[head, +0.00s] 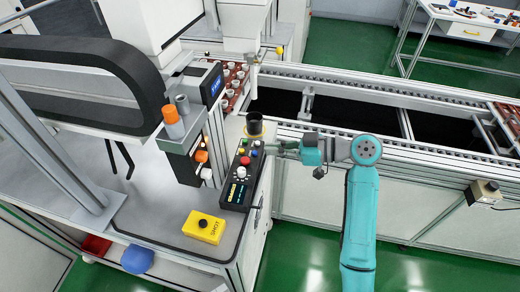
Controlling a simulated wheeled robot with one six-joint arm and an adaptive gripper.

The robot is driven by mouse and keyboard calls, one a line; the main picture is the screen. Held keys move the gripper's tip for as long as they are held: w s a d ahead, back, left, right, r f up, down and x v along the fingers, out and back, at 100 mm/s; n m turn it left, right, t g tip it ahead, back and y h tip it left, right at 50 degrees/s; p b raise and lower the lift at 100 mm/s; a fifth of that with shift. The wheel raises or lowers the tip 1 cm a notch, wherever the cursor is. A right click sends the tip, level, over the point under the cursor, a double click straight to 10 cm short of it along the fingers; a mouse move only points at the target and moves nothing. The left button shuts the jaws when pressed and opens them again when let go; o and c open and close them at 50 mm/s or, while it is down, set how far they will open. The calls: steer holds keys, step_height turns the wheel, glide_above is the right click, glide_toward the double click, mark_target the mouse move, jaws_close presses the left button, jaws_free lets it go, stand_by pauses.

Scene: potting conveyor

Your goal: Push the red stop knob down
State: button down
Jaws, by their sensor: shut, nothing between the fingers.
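The red knob (245,160) is a small round cap on the upper part of the black control panel (229,197), among other coloured buttons. The panel lies along the right edge of the grey worktop. My gripper (269,149) is shut and empty, reaching in from the right at the panel's upper right edge. Its tips are a little right of the red knob and appear apart from it. I cannot tell their height above the panel or how far down the knob sits.
A black cup (254,124) with a yellow base stands just behind the panel. A yellow box with a black button (203,229) sits left of the panel's front end. An orange-capped bottle (173,121) stands further left. The conveyor (400,95) runs behind my arm.

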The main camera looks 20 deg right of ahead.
steer(key=shift+v, duration=1.75)
steer(key=shift+f, duration=0.1)
steer(key=s+a+f+m+t+h, duration=0.2)
steer(key=a+f+m, duration=0.15)
steer(key=f, duration=0.35)
steer(key=s+a+f+m+t+h, duration=0.1)
steer(key=s+a+f+m+h, duration=0.15)
steer(key=f+m, duration=0.4)
steer(key=s+f+m+h, duration=0.2)
steer(key=s+f+h, duration=0.3)
steer(key=s+f, duration=0.45)
steer(key=s+r+t+h, duration=0.1)
steer(key=s+r+h, duration=0.15)
steer(key=s, duration=1.15)
steer(key=s+r+n+t, duration=0.1)
steer(key=s+r, duration=0.7)
steer(key=s, duration=0.3)
steer(key=shift+s+a+r+t, duration=0.2)
steer(key=shift+r+t, duration=0.1)
steer(key=shift+t, duration=0.1)
